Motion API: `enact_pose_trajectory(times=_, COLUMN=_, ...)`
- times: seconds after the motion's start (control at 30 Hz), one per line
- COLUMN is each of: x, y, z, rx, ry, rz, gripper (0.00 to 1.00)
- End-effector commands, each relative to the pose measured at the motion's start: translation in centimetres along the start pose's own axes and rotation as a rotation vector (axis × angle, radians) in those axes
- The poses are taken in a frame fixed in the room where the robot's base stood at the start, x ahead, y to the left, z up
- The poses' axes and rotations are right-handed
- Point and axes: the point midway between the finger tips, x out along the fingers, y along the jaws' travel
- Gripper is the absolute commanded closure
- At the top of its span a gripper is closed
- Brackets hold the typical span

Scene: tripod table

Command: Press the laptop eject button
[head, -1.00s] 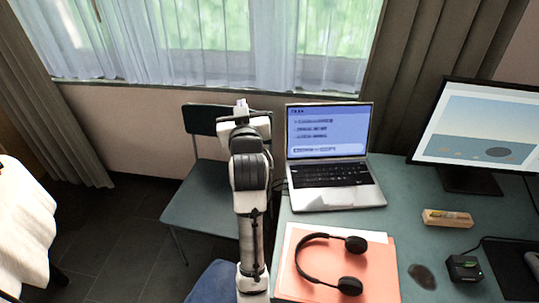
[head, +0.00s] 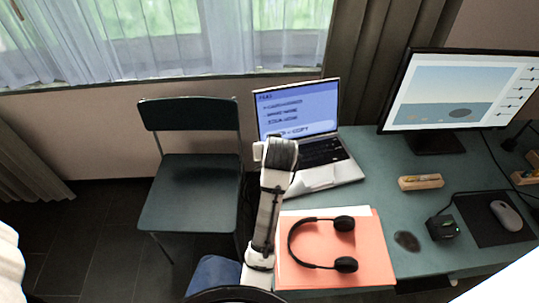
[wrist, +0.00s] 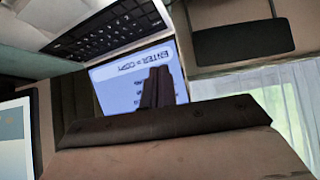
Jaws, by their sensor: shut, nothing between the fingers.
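The open laptop (head: 322,185) stands on the desk, its screen lit with lines of text and its dark keyboard (head: 322,152) partly behind my arm. In the wrist view the laptop screen (wrist: 112,92) reads "ENTER = COPY", and the keyboard (wrist: 105,30) is at the upper left. My gripper (wrist: 158,72) shows as dark fingers, shut and empty, in front of the screen in that picture. In the head view my arm's end covers the laptop's left front part, and the fingertips are hidden. I cannot tell whether they touch the laptop. No eject button can be made out.
Black headphones (head: 292,240) lie on an orange folder (head: 375,262) in front of the laptop. A monitor (head: 455,92), a small wooden holder (head: 421,182), a black box (head: 442,228) and a mouse (head: 506,215) are to the right. A chair (head: 190,190) stands left of the desk.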

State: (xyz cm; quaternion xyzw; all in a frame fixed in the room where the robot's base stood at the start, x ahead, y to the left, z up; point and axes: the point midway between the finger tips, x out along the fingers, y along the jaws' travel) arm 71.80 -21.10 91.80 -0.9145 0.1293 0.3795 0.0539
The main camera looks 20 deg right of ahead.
Motion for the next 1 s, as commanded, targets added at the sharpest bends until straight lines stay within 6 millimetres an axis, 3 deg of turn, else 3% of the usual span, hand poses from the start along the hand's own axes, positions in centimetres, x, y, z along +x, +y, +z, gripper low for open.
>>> enact_pose_trajectory(times=0.17, x=1.3, y=-0.1, z=0.0, rx=-0.001, ry=-0.002, rz=-0.001, gripper=1.00)
enact_pose_trajectory(times=0.4, x=6.2, y=-0.1, z=0.3, rx=0.000, ry=0.002, rz=-0.002, gripper=1.00)
enact_pose_trajectory(times=0.7, x=10.9, y=-0.1, z=0.6, rx=-0.001, ry=0.001, rz=-0.001, gripper=1.00)
enact_pose_trajectory(times=1.0, x=12.6, y=-0.1, z=2.5, rx=-0.001, ry=0.002, rz=-0.001, gripper=1.00)
